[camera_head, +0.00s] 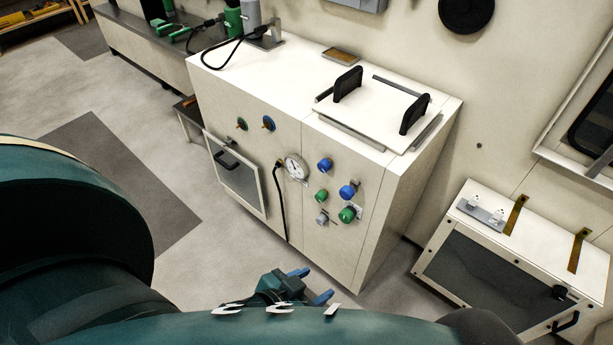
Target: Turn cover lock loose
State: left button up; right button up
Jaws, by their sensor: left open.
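A white cabinet (285,174) stands in the middle. A flat pale cover (376,112) with two upright black handles lies on its top at the right. Several blue and green knobs sit on the cabinet's front, among them a green one (347,214) and a blue one (347,191) at the right. I cannot tell which part is the cover lock. My left gripper (311,284) is low in the picture, in front of the cabinet's lower front; its blue fingertips are apart, with nothing visible between them. My arm hides the floor below. My right gripper is not in view.
A round gauge (296,167) with a black hose and a dark-windowed door (237,176) are on the cabinet's front. A lower white box (507,262) with a dark panel stands at the right. Open floor (110,185) lies left of the cabinet.

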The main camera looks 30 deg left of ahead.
aim_at(322, 218)
jog(key=u, duration=0.8)
jog(key=i+l, duration=0.3)
jog(key=i+l+u, duration=0.1)
jog(key=i+l, duration=0.15)
jog(key=l, duration=0.2)
